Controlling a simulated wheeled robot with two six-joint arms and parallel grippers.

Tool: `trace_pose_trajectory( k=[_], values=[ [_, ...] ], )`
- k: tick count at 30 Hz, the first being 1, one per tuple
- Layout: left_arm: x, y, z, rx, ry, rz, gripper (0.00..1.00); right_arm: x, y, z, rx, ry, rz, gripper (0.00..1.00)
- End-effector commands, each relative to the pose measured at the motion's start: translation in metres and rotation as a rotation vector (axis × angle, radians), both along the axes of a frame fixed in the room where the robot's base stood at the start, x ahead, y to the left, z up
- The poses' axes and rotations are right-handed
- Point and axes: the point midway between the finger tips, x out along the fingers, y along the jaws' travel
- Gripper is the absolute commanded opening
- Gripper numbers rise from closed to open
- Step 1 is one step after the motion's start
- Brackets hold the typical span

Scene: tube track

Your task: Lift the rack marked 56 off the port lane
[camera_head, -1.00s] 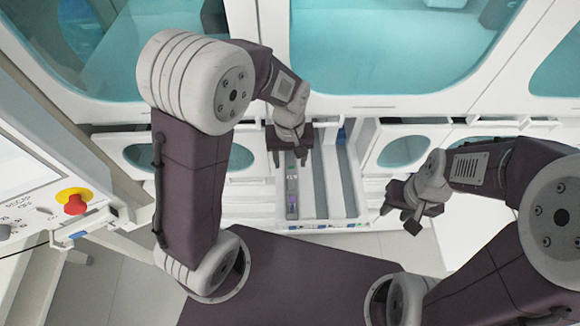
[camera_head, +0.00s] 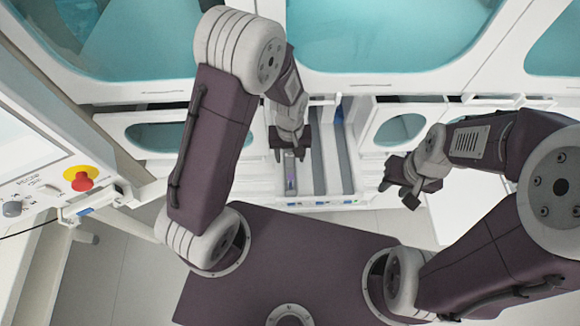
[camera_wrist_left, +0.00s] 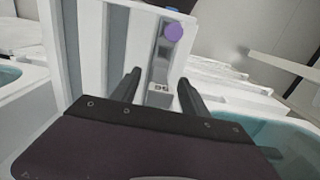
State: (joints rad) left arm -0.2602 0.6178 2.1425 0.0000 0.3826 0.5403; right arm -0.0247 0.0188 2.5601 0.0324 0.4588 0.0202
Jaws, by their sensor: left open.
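A narrow grey rack (camera_head: 290,178) lies in the leftmost lane of the open white drawer. It also shows in the left wrist view (camera_wrist_left: 160,74), with a purple-capped tube (camera_wrist_left: 173,31) at its far end. A small pale label (camera_wrist_left: 159,88) on its near end has a dark marking too blurred to read surely. My left gripper (camera_head: 289,157) is open over the rack. In the left wrist view its two fingers (camera_wrist_left: 159,88) stand apart, one on each side of the label end, with no clear grip. My right gripper (camera_head: 399,192) is open and empty, right of the drawer.
The drawer's other lanes (camera_head: 332,165) beside the rack look empty, with upright walls between them. White cabinet fronts with teal windows (camera_head: 400,130) flank the drawer. A panel with a red emergency button (camera_head: 81,181) stands at the left.

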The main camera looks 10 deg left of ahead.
Motion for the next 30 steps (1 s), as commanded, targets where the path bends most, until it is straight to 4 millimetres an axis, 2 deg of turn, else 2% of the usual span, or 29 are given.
trace_pose_trajectory(
  k=[3,8,12,14,24,30],
  values=[
    [0.0,0.0,-0.007,0.0,0.0,0.0,0.53,0.0,0.0,0.0,0.0,0.0,0.0,0.36],
    [0.0,0.0,-0.007,-0.001,-0.001,0.0,0.53,0.0,0.0,0.0,0.0,0.0,0.0,0.36],
    [0.0,0.0,-0.006,-0.001,-0.001,0.0,0.14,0.0,0.0,0.0,0.0,0.0,0.0,0.36],
    [0.0,0.0,-0.006,-0.001,-0.001,0.0,0.0,0.0,0.0,0.0,0.0,0.0,0.0,0.36],
    [0.001,0.0,-0.005,0.0,-0.002,0.0,0.0,0.0,0.0,0.0,0.0,0.0,0.0,0.36],
    [0.001,0.0,0.011,-0.002,-0.006,0.0,0.0,0.0,0.0,-0.001,0.0,0.0,0.0,0.36]
  ],
)
